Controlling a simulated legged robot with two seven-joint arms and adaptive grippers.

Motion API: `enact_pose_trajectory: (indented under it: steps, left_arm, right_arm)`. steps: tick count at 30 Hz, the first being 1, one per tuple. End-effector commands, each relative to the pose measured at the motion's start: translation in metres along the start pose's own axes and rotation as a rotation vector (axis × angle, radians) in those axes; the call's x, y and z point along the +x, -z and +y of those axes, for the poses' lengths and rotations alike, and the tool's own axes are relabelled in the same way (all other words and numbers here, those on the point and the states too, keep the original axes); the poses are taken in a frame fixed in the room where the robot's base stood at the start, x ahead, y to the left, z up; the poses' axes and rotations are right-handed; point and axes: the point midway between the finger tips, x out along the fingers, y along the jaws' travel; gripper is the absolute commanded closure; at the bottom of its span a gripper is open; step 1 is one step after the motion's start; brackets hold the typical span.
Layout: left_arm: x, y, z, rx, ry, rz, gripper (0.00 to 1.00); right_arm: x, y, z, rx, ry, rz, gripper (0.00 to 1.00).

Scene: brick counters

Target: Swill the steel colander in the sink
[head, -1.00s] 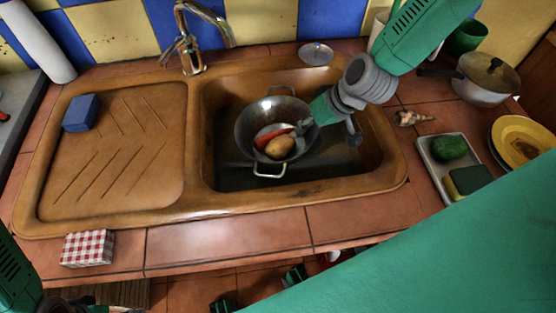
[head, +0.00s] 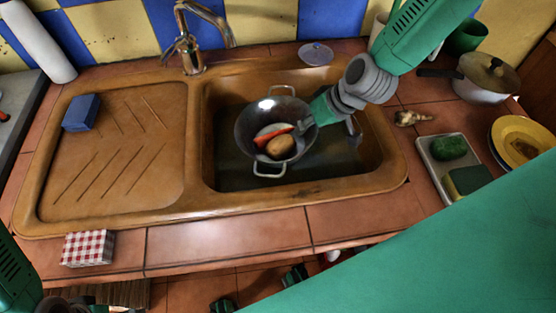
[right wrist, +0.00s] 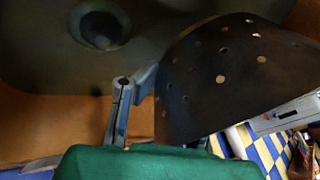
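The steel colander (head: 247,135) is in the right basin of the brown sink (head: 195,215), with a handle at its far and near sides. Inside it lie a brown potato-like item (head: 280,147), a red item (head: 272,136) and something pale. My right gripper (head: 318,122) is at the colander's right rim and appears shut on it. One grey finger shows outside the rim. The right wrist view shows the colander's holed wall (right wrist: 225,80) beside the grey fingers (right wrist: 130,100), with the drain (right wrist: 100,25) beyond.
The tap (head: 188,45) stands behind the sink. A blue sponge (head: 80,113) lies on the drainer. At right are a lidded pot (head: 480,85), a shell-like item (head: 412,118), a tray (head: 428,165) with green items, and yellow plates (head: 520,140). A checked box (head: 88,248) sits at front left.

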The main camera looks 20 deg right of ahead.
Motion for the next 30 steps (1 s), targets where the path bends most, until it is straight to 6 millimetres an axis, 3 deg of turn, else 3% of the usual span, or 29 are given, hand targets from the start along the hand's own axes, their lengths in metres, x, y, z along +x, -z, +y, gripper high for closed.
enact_pose_trajectory:
  steps: [30]
  left_arm:
    - [-0.086,0.005,-0.001,0.000,0.000,0.000,0.17]
  right_arm:
    - [-0.085,0.036,-0.035,-0.001,0.001,0.001,1.00]
